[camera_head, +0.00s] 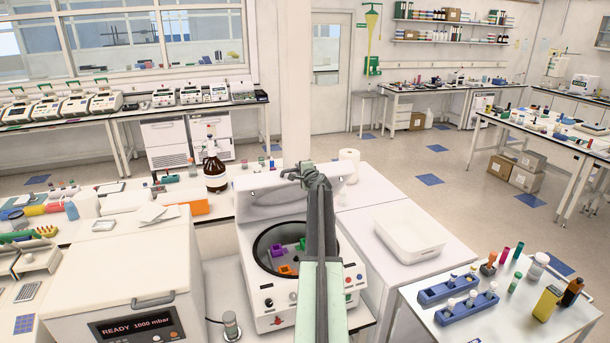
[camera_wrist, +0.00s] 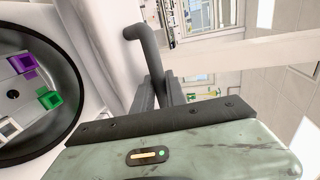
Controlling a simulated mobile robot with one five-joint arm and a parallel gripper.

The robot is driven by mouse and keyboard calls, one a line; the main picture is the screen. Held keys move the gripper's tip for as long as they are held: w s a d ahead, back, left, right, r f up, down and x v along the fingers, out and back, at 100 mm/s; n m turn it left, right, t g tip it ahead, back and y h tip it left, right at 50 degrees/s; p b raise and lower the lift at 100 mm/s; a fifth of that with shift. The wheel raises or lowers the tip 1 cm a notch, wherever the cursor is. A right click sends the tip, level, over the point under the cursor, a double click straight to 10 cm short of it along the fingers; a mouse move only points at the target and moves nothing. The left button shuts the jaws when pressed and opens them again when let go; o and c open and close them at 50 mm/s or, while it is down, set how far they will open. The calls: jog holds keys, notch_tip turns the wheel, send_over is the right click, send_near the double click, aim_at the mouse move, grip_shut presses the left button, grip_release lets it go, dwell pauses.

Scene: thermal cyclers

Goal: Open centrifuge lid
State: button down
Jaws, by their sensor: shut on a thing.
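The white centrifuge (camera_head: 265,310) stands in the middle of the head view. Its lid (camera_head: 262,197) is raised at the back of the round bowl, and orange, purple and green buckets show inside. The wrist view shows the open bowl (camera_wrist: 75,100) at the left, with purple (camera_wrist: 23,63) and green (camera_wrist: 49,99) buckets. My gripper (camera_head: 300,174) is at the top of the raised lid. In the wrist view, my gripper (camera_wrist: 160,92) is shut on the dark curved lid handle (camera_wrist: 145,42). My arm hides part of the bowl and lid.
A white box-shaped machine reading READY (camera_head: 125,265) stands left of the centrifuge. A white tray (camera_head: 408,232) lies to the right, and a table with blue racks (camera_head: 460,305) is at front right. A brown bottle (camera_head: 214,172) stands behind. Open floor lies at the back right.

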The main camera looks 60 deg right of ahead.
jog(key=shift+w+d+r+p, duration=0.3)
jog(key=shift+w+d+r, duration=0.1)
jog(key=shift+w+r, duration=0.25)
jog(key=c, duration=1.4)
grip_release()
jog(key=shift+a, duration=0.1)
jog(key=shift+o, duration=0.2)
jog(key=shift+s, duration=0.1)
jog(key=shift+s+a, duration=0.2)
jog(key=shift+s, duration=0.05)
jog(key=f+p+v, duration=0.1)
jog(key=f+v, duration=0.1)
jog(key=v, duration=1.4)
jog(key=shift+a+f, duration=0.15)
jog(key=shift+a, duration=0.1)
jog(key=shift+s, duration=0.15)
